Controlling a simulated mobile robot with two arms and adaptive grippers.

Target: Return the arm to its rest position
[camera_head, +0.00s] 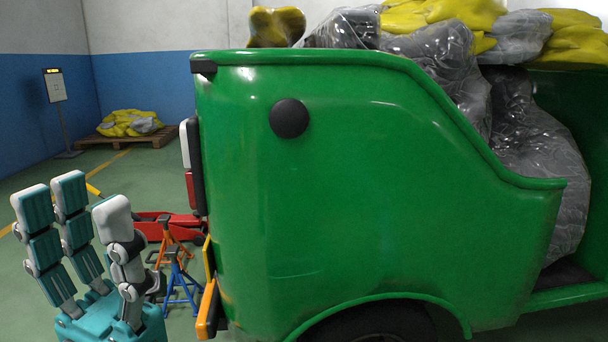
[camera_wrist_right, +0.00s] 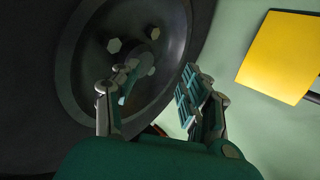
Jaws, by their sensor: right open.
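My left gripper (camera_head: 82,205) stands at the lower left of the head view, fingers pointing up and spread apart, with nothing between them. It is apart from the green rickshaw (camera_head: 370,170), in front of and to the left of its rear end. My right gripper (camera_wrist_right: 160,90) shows in the right wrist view with its fingers apart and empty. It is in front of a dark wheel (camera_wrist_right: 82,50) with several hex nuts; whether a finger touches the wheel cannot be told. The right arm is not in the head view.
An orange jack stand (camera_head: 170,243), a blue one (camera_head: 181,280) and a red floor jack (camera_head: 165,226) are behind my left gripper. Grey and yellow bags (camera_head: 545,150) load the rickshaw. A pallet (camera_head: 150,136) and a sign stand (camera_head: 62,115) are farther back. A yellow panel (camera_wrist_right: 280,57) lies right of the wheel.

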